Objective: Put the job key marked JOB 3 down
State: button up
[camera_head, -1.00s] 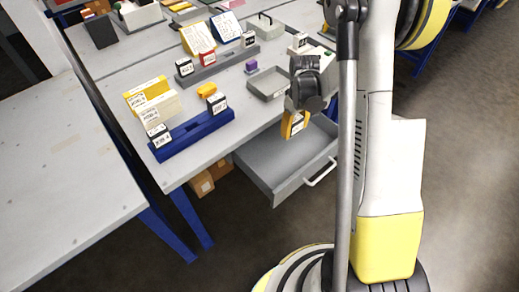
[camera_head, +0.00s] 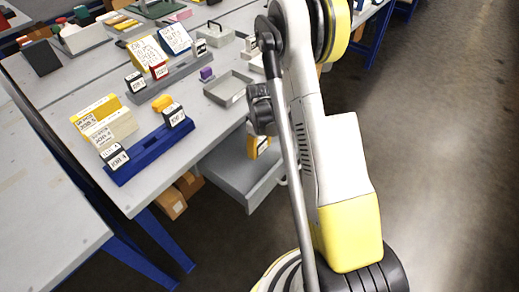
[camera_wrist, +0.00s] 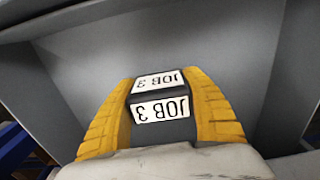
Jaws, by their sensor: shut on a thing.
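The job key marked JOB 3 (camera_wrist: 163,108) is a dark block with white labels, seen upside down in the wrist view. My gripper's yellow fingers (camera_wrist: 160,82) are shut on it from both sides. In the head view my gripper (camera_head: 259,147) is at the open grey drawer (camera_head: 222,177), under the table edge. The wrist view shows the drawer's grey inside (camera_wrist: 190,42) around and beyond the key. The key's underside is hidden, so I cannot tell whether it touches the drawer floor.
A blue rack (camera_head: 150,154) with labelled blocks stands on the table (camera_head: 90,180). A grey rack (camera_head: 180,75) with more keys is behind it. An empty grey tray (camera_head: 228,86) lies near the table edge above the drawer. Cardboard boxes (camera_head: 170,203) are under the table.

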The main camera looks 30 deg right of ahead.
jog(key=shift+f, duration=0.15)
jog(key=o, duration=1.1)
notch_tip(320, 180, up, 12)
jog(key=p, duration=0.5)
jog(key=shift+r+p, duration=0.25)
jog(key=shift+p, duration=0.1)
jog(key=s+a+r+m+t, duration=0.1)
jog(key=s+a+r+t, duration=0.2)
jog(key=r, duration=0.6)
jog(key=s+a+r+m, duration=0.1)
jog(key=s+a+r, duration=0.2)
jog(key=a+r, duration=0.35)
jog(key=shift+s+a+r+m+t, duration=0.35)
jog(key=shift+s+a+r+t, duration=0.35)
jog(key=shift+s+a+r, duration=0.9)
jog(key=shift+s+a+r+m+t, duration=0.35)
jog(key=shift+s+r+t, duration=0.55)
jog(key=shift+s, duration=1.45)
jog(key=shift+s+a+r+m+t, duration=0.4)
jog(key=shift+s+a+r, duration=0.65)
jog(key=shift+s+r, duration=0.7)
